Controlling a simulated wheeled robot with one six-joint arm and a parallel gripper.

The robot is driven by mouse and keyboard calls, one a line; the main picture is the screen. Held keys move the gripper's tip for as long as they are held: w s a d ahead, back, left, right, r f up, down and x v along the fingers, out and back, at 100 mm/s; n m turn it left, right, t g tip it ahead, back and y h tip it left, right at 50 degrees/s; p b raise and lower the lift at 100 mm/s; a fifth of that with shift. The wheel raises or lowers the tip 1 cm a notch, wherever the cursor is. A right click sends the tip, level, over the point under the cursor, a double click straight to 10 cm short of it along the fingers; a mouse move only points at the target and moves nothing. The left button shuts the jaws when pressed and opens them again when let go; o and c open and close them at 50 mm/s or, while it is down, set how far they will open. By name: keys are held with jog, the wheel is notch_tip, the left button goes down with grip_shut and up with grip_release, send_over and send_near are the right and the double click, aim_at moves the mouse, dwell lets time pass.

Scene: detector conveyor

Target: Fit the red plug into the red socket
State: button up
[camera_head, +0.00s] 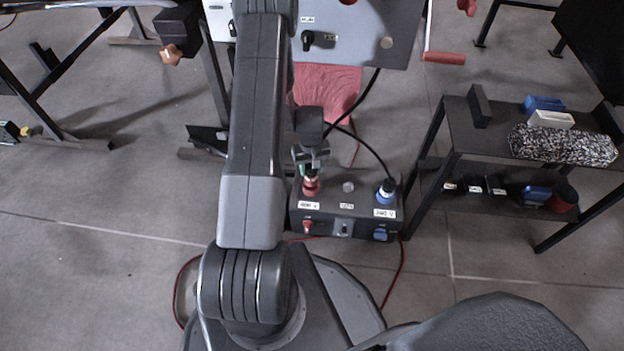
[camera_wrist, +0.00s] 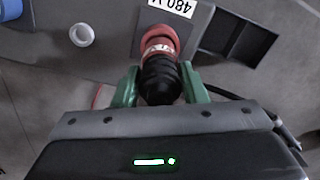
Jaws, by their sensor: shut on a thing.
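The red plug (camera_head: 311,186) has a black rear body and a red front with a pale band. It also shows in the wrist view (camera_wrist: 160,47). My gripper (camera_head: 312,164) is shut on its black body, with one green finger on each side, as the wrist view (camera_wrist: 160,84) shows. The red front is over the left top of the dark power box (camera_head: 347,211), beside the 480 V label (camera_wrist: 170,4). The plug hides the red socket's opening, so I cannot tell how deep it sits.
A blue plug (camera_head: 386,190) stands at the box's right, with a black cable leading up to the grey cabinet (camera_head: 365,30). A pale round port (camera_head: 348,187) lies between the plugs. A dark shelf table (camera_head: 475,140) stands at the right. Open floor lies left of my arm.

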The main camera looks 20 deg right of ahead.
aim_at(311, 176)
jog(key=shift+f+b, duration=0.6)
jog(key=shift+f, duration=1.45)
jog(key=shift+f, duration=0.2)
jog(key=o, duration=1.1)
jog(key=shift+c, duration=0.2)
jog(key=shift+r, duration=0.15)
notch_tip(311, 176, up, 12)
jog(key=p, duration=0.4)
